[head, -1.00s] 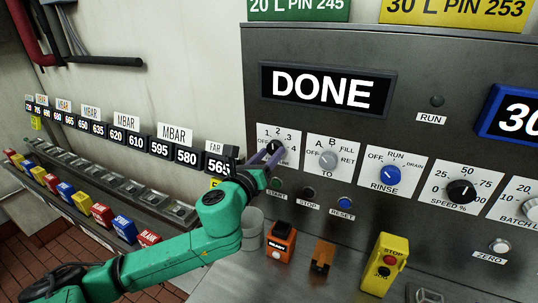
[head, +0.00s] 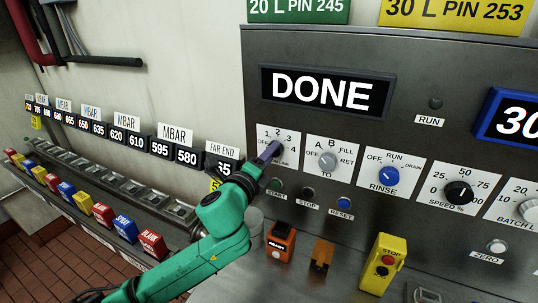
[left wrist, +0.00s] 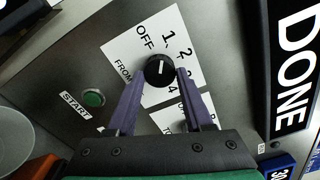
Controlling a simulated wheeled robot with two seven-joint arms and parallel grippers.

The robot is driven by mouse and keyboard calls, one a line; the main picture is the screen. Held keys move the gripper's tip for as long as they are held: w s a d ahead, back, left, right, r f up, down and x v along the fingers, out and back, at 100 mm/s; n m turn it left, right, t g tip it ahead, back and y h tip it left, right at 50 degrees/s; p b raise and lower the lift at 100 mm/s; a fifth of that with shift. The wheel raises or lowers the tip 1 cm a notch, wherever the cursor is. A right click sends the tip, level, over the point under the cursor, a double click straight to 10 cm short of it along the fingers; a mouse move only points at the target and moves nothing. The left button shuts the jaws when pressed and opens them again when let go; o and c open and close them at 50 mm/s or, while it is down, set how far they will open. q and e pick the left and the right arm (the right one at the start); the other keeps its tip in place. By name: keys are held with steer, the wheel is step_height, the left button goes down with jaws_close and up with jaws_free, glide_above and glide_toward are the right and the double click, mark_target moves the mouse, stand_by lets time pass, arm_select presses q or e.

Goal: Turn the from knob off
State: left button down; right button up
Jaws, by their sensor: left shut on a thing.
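The from knob (left wrist: 160,71) is a small black dial on a white plate (left wrist: 117,48) marked OFF, 1, 2, 3, 4 and FROM. In the left wrist view my left gripper (left wrist: 160,77) has one purple finger on each side of the knob and is shut on it. The knob's white mark runs roughly up and down in that view; which label it meets is hard to tell. In the head view my left gripper (head: 272,151) is at the leftmost plate (head: 290,133) and its fingers hide most of the knob. My right gripper is not in view.
Right of it are the grey TO knob (head: 328,160), blue RINSE knob (head: 388,175) and black SPEED knob (head: 460,192). The green START button (head: 277,184) is just below. A display (head: 325,92) reads DONE. A yellow stop box (head: 383,264) stands on the counter below.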

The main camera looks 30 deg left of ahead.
arm_select(q)
steer(key=n+p, duration=0.1)
steer(key=n, duration=0.5)
steer(key=shift+n, duration=0.4)
stand_by(0.3)
steer(key=shift+c, duration=1.5)
jaws_free()
steer(key=s+p, duration=0.6)
steer(key=s, duration=0.8)
steer(key=shift+s+d, duration=0.25)
steer(key=shift+d, duration=0.2)
